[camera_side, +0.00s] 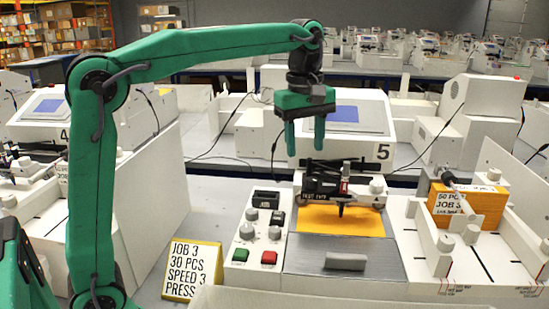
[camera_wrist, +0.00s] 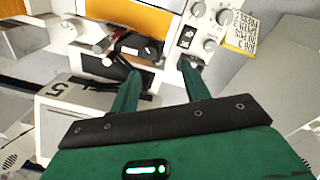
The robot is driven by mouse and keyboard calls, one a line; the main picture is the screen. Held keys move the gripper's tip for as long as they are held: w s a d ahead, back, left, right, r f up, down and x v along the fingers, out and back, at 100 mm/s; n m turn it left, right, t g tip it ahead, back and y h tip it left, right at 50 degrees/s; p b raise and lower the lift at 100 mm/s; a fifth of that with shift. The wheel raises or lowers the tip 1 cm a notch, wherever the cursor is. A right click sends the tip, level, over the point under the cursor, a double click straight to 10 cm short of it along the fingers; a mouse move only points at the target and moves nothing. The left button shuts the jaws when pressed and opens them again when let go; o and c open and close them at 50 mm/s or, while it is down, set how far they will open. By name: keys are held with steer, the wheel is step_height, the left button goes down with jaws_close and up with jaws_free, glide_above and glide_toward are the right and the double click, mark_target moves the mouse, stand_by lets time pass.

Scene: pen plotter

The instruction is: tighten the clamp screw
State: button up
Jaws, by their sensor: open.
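The plotter's dark pen carriage (camera_side: 325,182) sits on a rail above an orange sheet (camera_side: 350,220). A dark pen with a red part (camera_side: 344,180) stands upright in it, tip down over the sheet. The carriage also shows in the wrist view (camera_wrist: 133,45). I cannot make out the clamp screw for certain; it is too small or hidden. My gripper (camera_side: 304,147) points down, open and empty, above the carriage and somewhat left of it. In the wrist view my green fingers (camera_wrist: 161,70) are apart, with nothing between them.
A control panel with grey knobs (camera_side: 252,214) and a red button (camera_side: 269,257) is left of the sheet. A yellow-edged job card (camera_side: 192,270) stands further left. A block of orange sheets (camera_side: 468,205) stands in a white holder at right. The white housing marked 5 (camera_side: 365,150) rises behind the rail.

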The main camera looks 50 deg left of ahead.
mark_target(312, 179)
steer(key=shift+w+d+f+n+g, duration=0.1)
steer(key=shift+w+d+n+g, duration=0.05)
steer(key=shift+w+n, duration=0.35)
steer(key=shift+w+d+n+g, duration=0.15)
steer(key=shift+w+n, duration=0.25)
steer(key=shift+w, duration=0.2)
steer(key=shift+f, duration=0.1)
steer(key=shift+f, duration=3.8)
steer(key=c, duration=1)
